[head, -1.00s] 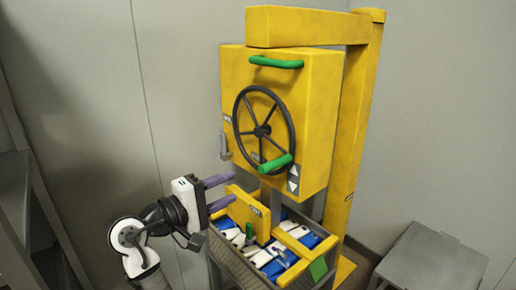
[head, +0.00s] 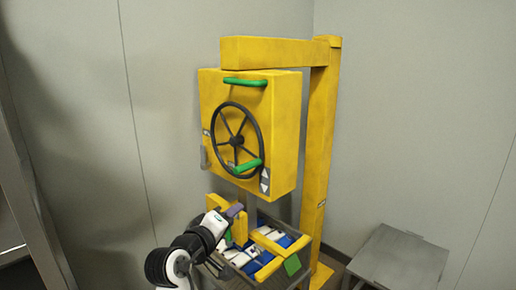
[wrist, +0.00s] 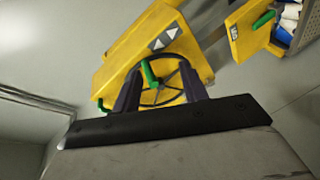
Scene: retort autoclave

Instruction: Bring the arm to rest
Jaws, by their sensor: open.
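My gripper (head: 236,211) is in front of the basket in the head view, with its arm bent at the lower left. In the wrist view its two dark fingers (wrist: 160,92) stand apart with nothing between them. Beyond them is the yellow autoclave door (wrist: 185,40) with its black handwheel and green handle. In the head view the yellow door (head: 285,125) hangs from a yellow frame, with the black handwheel (head: 216,140) on its front. The gripper is below the handwheel and appears apart from it.
A metal basket (head: 228,272) with blue and white packs and yellow parts stands below the door. A grey table (head: 400,255) stands at the lower right. A grey post (head: 35,225) rises at the left. The wall area left of the door is clear.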

